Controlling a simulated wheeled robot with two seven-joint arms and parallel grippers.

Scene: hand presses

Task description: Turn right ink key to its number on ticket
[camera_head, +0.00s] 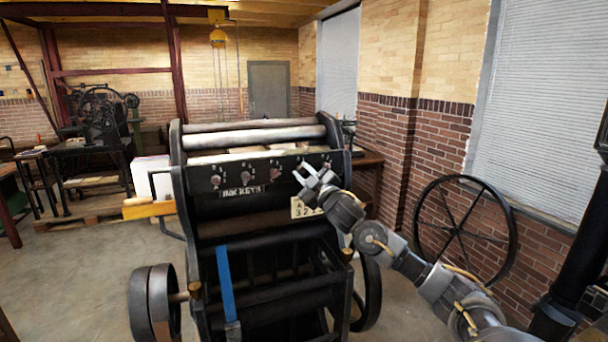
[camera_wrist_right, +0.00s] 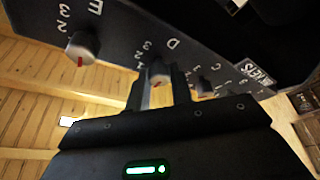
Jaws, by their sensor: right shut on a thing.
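A dark ink key panel (camera_head: 230,180) on the press carries a row of knobs and an "INK KEYS" label (camera_head: 241,191). My right gripper (camera_head: 306,172) is at the panel's right part. In the right wrist view its fingers (camera_wrist_right: 162,88) are shut on the knob marked D (camera_wrist_right: 158,70). Beside it, the free knob marked E (camera_wrist_right: 82,48) shows a red mark, with numbers next to it. A knob marked C (camera_wrist_right: 205,88) is on the other side. A pale ticket (camera_head: 300,208) hangs below the panel; my right gripper and wrist partly hide it. My left gripper is out of view.
Rollers (camera_head: 255,137) lie above the panel. A blue strap (camera_head: 226,285) hangs at the press front. A large spoked handwheel (camera_head: 460,230) stands right by the brick wall. A white stack (camera_head: 150,175) is left of the press.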

